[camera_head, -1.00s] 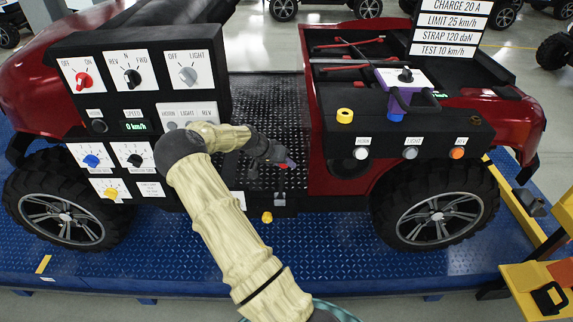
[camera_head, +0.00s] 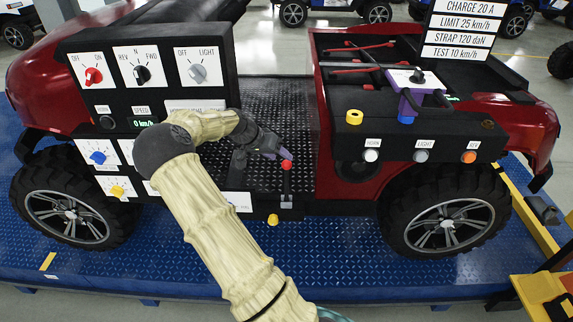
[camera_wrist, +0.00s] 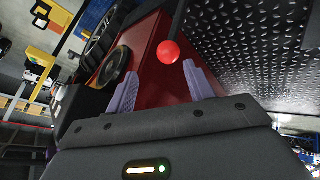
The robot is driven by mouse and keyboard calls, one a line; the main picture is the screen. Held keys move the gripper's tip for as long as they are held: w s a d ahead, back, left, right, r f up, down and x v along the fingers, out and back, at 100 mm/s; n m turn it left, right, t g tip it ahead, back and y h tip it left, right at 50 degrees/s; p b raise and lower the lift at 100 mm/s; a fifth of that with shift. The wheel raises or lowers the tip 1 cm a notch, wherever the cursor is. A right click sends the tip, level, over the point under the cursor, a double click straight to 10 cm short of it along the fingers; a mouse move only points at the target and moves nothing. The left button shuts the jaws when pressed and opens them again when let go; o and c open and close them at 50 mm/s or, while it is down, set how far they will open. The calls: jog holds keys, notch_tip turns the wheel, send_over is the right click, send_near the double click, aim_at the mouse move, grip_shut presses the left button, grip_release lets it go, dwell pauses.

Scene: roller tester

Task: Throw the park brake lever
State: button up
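The lever with a red ball knob (camera_head: 286,164) stands roughly upright on a small grey base at the vehicle's near sill, in front of the black tread-plate floor. Nothing is gripped. Whether a finger touches the knob, I cannot tell.
A yellow knob (camera_head: 273,219) sits just below the lever base. The switch panel (camera_head: 112,88) is at left, partly behind my arm. The right console (camera_head: 445,142) carries buttons and a purple device (camera_head: 412,98). The tread-plate floor (camera_head: 285,108) is open behind the lever.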

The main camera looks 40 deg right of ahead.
jog(key=v, duration=0.3)
jog(key=shift+a+r, duration=0.1)
dwell(0.4)
jog(key=s+a+n+t+y, duration=0.2)
jog(key=s+a+n, duration=0.4)
jog(key=s+a, duration=0.4)
jog(key=s+a+n+t+y, duration=0.2)
jog(key=s+a+n+y, duration=0.3)
jog(key=s+a, duration=0.6)
jog(key=a+r+n, duration=0.1)
jog(key=a, duration=0.7)
jog(key=shift+n+y, duration=0.3)
jog(key=shift+n, duration=0.1)
jog(key=shift+a, duration=0.15)
